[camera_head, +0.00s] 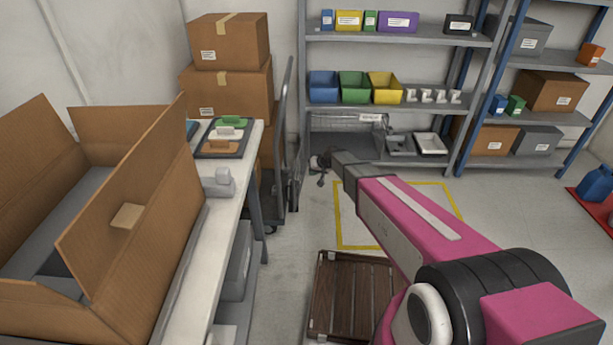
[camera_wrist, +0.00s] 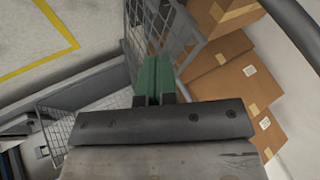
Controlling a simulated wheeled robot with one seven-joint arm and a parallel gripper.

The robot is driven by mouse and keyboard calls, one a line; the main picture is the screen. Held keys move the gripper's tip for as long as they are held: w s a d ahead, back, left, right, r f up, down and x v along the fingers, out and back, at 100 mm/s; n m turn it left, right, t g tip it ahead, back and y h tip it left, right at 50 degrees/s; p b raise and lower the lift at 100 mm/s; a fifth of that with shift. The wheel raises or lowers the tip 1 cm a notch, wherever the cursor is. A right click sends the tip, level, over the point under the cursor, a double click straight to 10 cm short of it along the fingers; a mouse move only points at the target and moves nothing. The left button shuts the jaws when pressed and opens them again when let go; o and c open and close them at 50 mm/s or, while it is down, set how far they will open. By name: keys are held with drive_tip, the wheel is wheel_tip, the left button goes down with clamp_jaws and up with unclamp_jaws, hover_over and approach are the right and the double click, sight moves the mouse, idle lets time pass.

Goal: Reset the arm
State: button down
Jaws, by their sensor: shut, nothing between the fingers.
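My gripper (camera_head: 319,163) shows small and dark at the far end of my pink arm in the head view, in front of the lower part of the back shelf. In the wrist view my gripper (camera_wrist: 153,72) has its two green fingers pressed together, with nothing between them. My arm stretches from the lower right towards the middle of the head view, over open floor. The gripper appears apart from the table and the shelf.
An open cardboard box (camera_head: 130,225) and a tray with coloured items (camera_head: 222,138) stand on the left white table (camera_head: 190,300). A cart (camera_head: 275,200) stands beyond it. A brown slatted pallet (camera_head: 350,295) lies below my arm. Shelving (camera_head: 395,43) lines the back. Yellow-marked floor (camera_head: 360,225) is clear.

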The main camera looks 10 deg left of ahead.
drive_tip(key=s+d+r+m+g+h, duration=0.1)
drive_tip(key=s+d+r, duration=0.3)
drive_tip(key=s+d, duration=0.5)
drive_tip(key=s+d+r+m+g+h, duration=0.1)
drive_tip(key=s+d+r+h, duration=0.2)
drive_tip(key=s+d, duration=0.6)
drive_tip(key=s+d+r+m+g+h, duration=0.1)
drive_tip(key=s+d+r+h, duration=0.1)
drive_tip(key=s+d+r, duration=0.3)
drive_tip(key=s+d, duration=0.4)
drive_tip(key=d, duration=0.6)
drive_tip(key=shift+r+m, duration=0.3)
drive_tip(key=shift+m, duration=0.1)
